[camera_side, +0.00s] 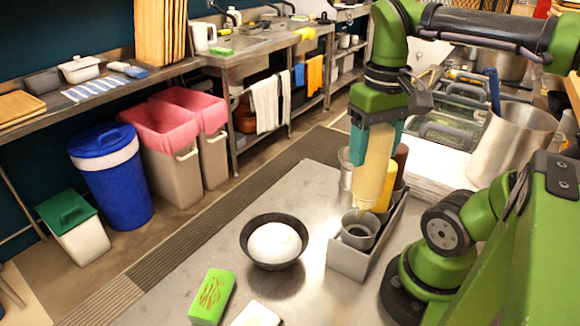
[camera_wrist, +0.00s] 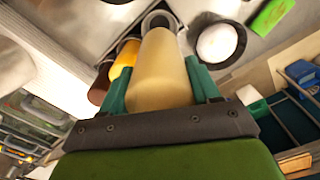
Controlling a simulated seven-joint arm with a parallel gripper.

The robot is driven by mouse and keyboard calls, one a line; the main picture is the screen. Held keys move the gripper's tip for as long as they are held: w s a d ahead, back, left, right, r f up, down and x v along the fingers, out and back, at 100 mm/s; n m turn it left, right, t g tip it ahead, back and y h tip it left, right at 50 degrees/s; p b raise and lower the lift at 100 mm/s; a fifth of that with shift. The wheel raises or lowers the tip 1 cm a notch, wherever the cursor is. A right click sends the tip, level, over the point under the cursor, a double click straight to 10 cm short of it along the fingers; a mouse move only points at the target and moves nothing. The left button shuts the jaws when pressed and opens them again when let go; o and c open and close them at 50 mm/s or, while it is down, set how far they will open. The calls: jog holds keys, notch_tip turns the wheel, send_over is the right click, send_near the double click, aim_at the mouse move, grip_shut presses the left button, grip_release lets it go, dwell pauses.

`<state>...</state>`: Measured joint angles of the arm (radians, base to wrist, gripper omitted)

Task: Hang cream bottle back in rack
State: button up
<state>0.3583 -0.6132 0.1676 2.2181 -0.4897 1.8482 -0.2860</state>
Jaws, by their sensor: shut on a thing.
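The cream bottle (camera_side: 371,172) is held upright in my gripper (camera_side: 377,140), which is shut on its upper part. In the wrist view the bottle (camera_wrist: 160,72) fills the space between the two teal fingers (camera_wrist: 158,92). The grey rack (camera_side: 347,262) stands on the metal table below. Its front round holder (camera_side: 358,228) looks empty. The bottle's lower end is close above this holder in the side view; whether it is lined up or touching is unclear. A yellow bottle (camera_side: 387,187) and a brown bottle (camera_side: 401,156) sit in the rack behind it.
A black bowl (camera_side: 248,240) holding a white mound (camera_side: 275,241) stands left of the rack. A green block (camera_side: 211,296) and a white item (camera_side: 256,314) lie near the front. A large metal pot (camera_side: 512,138) stands at the right. The table's left part is clear.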

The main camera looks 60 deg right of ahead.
aim_at(365, 197)
jog(key=shift+f, duration=0.3)
jog(key=shift+f, duration=1.85)
jog(key=shift+f, duration=0.15)
jog(key=shift+f, duration=1.95)
jog(key=shift+f, duration=1.4)
